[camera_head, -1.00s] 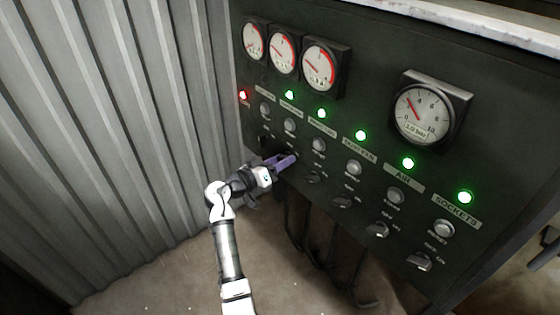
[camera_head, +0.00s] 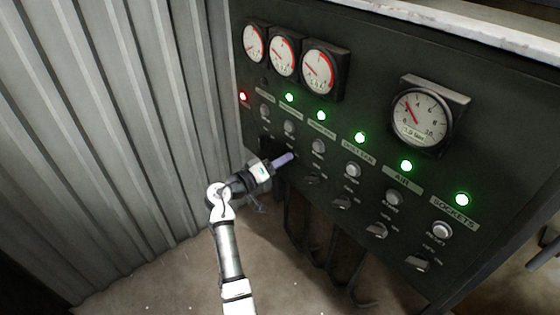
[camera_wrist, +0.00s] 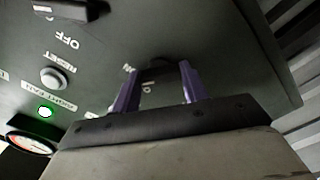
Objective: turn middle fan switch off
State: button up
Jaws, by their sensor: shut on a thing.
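The dark panel (camera_head: 330,120) carries a row of small switches under round reset buttons and lamps. My gripper (camera_head: 291,156) is at the second switch from the left, which I take as the middle fan switch. In the wrist view its purple fingers (camera_wrist: 159,66) stand on both sides of a dark knob (camera_wrist: 158,61), the middle fan switch, and are shut on it. The knob's exact angle is hard to tell. The lamp (camera_head: 289,97) of this column is green. In the head view my gripper hides the switch.
The right fan switch (camera_head: 312,180) is close on the right; its green lamp (camera_wrist: 45,112) shows in the wrist view. The leftmost lamp (camera_head: 243,96) is red. Gauges (camera_head: 319,71) sit above. A corrugated wall (camera_head: 120,130) stands at the left. Pipes (camera_head: 318,235) hang below the panel.

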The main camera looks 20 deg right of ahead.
jog(key=shift+n+p, duration=1.75)
jog(key=shift+n, duration=1.95)
jog(key=o, duration=1)
jog(key=shift+b+v, duration=1.85)
jog(key=shift+v, duration=5.1)
jog(key=shift+w+r, duration=0.1)
